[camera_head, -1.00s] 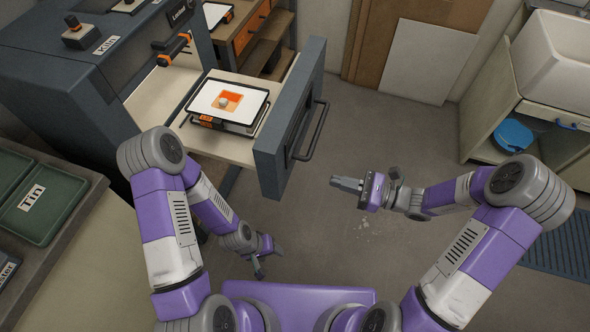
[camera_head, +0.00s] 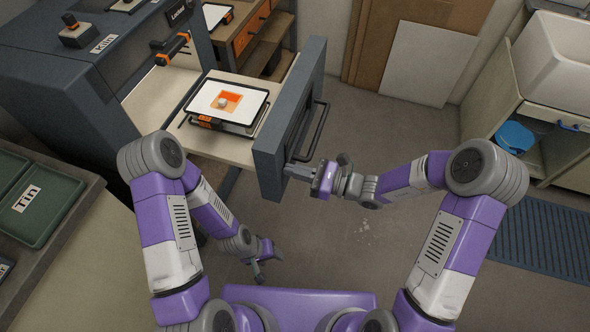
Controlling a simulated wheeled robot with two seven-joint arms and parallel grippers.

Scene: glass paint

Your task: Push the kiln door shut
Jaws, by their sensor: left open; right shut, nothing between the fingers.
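The kiln (camera_head: 75,110) is the large grey-blue machine at the upper left. Its door (camera_head: 268,160) is the dark panel at the front of a pulled-out light shelf (camera_head: 228,147), with a bar handle (camera_head: 318,135) on its outer face. The door stands well out from the kiln body. A white tile with an orange square (camera_head: 228,100) lies on a holder on the shelf. My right gripper (camera_head: 299,171) is shut and empty, its tips at the door's outer face below the handle; I cannot tell if they touch. My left gripper (camera_head: 267,264) is open and empty, low and in front of the door.
Green trays (camera_head: 38,212) sit on a counter at the left. A white sink (camera_head: 560,70) on a cabinet with a blue bowl (camera_head: 514,137) stands at the right. Boards lean on the back wall. The floor (camera_head: 400,135) right of the door is clear.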

